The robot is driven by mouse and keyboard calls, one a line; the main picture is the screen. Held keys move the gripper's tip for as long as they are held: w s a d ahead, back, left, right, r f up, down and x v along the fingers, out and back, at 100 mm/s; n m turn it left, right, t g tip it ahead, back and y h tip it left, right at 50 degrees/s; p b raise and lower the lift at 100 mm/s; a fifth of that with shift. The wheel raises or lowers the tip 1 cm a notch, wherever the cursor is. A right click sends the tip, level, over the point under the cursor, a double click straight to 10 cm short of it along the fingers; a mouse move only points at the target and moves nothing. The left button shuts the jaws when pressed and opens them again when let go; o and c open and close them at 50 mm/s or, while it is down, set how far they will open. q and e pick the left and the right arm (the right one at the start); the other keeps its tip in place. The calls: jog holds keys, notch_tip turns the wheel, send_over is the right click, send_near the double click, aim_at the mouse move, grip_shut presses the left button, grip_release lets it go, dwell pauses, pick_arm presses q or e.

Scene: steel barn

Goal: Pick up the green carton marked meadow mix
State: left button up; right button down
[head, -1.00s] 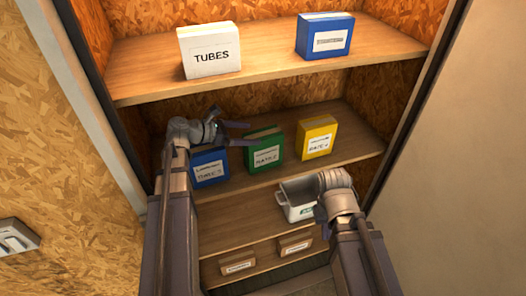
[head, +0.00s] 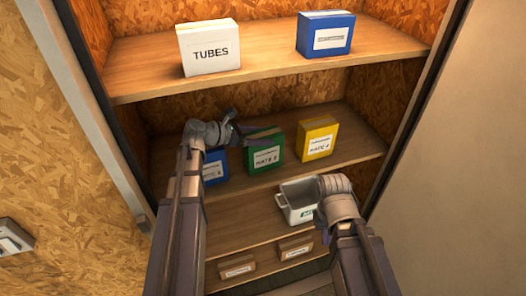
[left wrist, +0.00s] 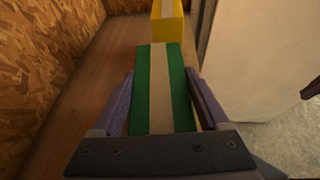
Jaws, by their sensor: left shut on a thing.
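The green carton (head: 266,156) stands upright on the middle shelf, between a blue carton and a yellow one. Its white label is too small to read surely. My left gripper (head: 248,133) is at its top and is shut on it. In the left wrist view the green carton (left wrist: 144,85) lies between the two fingers, with a pale strip along its top. My right arm's wrist shows low on the right, in front of a white bin; its fingertips are hidden.
The yellow carton (head: 318,138) stands close on the right, and the blue carton (head: 214,167) on the left, partly behind my left arm. The upper shelf (head: 270,65) overhangs, bearing a white TUBES box (head: 209,48) and a blue box (head: 325,34). A white bin (head: 297,203) sits below.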

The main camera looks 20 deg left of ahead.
pick_arm(q)
grip_shut()
dwell(0.3)
jog(key=shift+r, duration=0.15)
dwell(0.3)
